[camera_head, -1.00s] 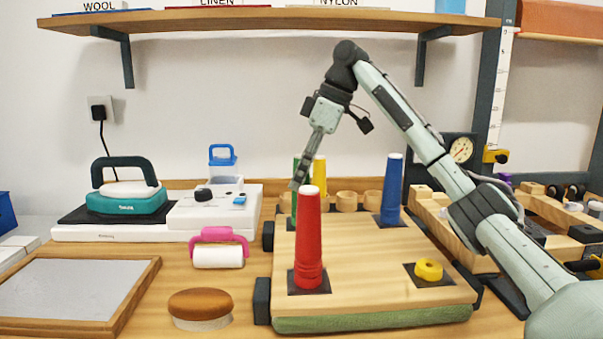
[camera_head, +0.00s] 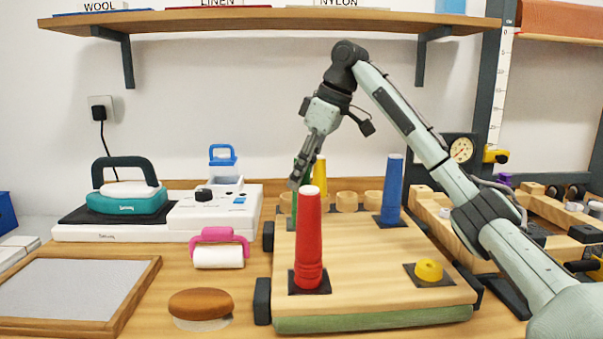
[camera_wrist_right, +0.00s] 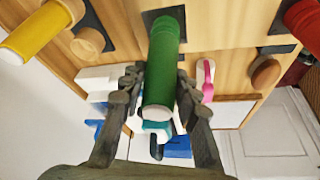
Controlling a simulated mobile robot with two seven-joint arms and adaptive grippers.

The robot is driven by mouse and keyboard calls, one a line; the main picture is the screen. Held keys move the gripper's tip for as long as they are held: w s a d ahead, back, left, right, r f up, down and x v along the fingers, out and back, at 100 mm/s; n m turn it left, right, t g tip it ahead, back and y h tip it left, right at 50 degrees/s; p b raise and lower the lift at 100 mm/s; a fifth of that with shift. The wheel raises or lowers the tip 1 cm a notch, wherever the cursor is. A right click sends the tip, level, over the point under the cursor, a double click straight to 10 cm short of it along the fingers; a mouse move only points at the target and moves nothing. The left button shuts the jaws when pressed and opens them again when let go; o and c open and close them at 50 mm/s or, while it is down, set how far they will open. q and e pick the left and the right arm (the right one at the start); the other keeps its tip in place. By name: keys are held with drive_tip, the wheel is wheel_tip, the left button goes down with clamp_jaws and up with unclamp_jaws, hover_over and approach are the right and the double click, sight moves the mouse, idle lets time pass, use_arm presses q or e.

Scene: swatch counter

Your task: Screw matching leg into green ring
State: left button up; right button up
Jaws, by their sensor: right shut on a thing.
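The green leg (camera_wrist_right: 161,70) is between the fingers of my right gripper (camera_wrist_right: 158,85) in the right wrist view, its white end toward the camera. My right gripper (camera_head: 297,183) is shut on it, at the back left of the wooden board (camera_head: 365,255) in the head view. The leg looks upright, its far end at a dark square pad (camera_wrist_right: 152,18). The green ring cannot be told apart from the leg there. In the head view the red leg and the gripper hide most of the green leg (camera_head: 304,168). My left gripper is not in view.
A red leg (camera_head: 309,230) stands close in front, a yellow leg (camera_head: 319,172) behind and a blue leg (camera_head: 392,190) at right. A pink-handled roller (camera_head: 219,254) and a brush (camera_head: 200,304) lie left of the board.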

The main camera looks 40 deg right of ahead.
drive_tip(key=m+h, duration=0.1)
drive_tip(key=m, duration=0.4)
drive_tip(key=shift+t+h, duration=0.4)
drive_tip(key=m+h, duration=0.2)
drive_tip(key=m, duration=0.3)
drive_tip(key=shift+m, duration=0.4)
drive_tip(key=o, duration=0.9)
drive_tip(key=shift+o, duration=0.2)
